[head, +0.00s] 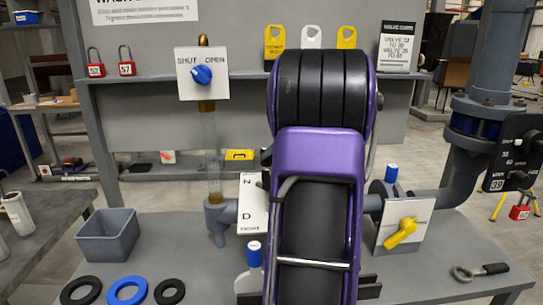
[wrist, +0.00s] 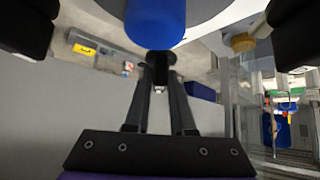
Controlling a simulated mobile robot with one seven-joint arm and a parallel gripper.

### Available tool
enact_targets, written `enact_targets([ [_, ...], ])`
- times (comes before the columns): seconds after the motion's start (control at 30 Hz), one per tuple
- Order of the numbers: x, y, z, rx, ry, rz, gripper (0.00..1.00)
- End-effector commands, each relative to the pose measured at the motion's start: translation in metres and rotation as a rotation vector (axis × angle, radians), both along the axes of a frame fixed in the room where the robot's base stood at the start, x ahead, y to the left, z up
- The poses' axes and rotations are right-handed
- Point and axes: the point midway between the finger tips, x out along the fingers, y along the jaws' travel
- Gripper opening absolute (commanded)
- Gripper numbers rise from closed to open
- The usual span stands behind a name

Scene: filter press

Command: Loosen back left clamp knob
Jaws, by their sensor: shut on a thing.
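In the wrist view, my gripper (wrist: 159,82) has its two dark fingers drawn close together, shut at the lower end of a blue clamp knob (wrist: 155,22). Their exact contact is hard to make out. In the head view, my purple and black arm covers the middle of the press, hiding my gripper and the knob there. Two other blue-topped knobs show beside my arm: one at the front left (head: 254,250) and one at the back right (head: 392,173).
A yellow-handled valve (head: 402,234) stands right of my arm; a shut/open dial (head: 201,75) is at the left. A grey bin (head: 108,236) and rings (head: 127,291) lie left on the bench. A hook tool (head: 480,271) lies at the right.

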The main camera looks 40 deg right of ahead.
Motion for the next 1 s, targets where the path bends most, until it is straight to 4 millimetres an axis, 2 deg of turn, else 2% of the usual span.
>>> enact_targets([
  [0.2, 0.001, 0.004, -0.003, -0.004, -0.001, -0.158, 0.00],
  [0.6, 0.003, 0.011, 0.006, -0.004, 0.005, -0.511, 0.00],
  [1.0, 0.007, 0.015, 0.005, -0.007, 0.005, -0.744, 0.00],
])
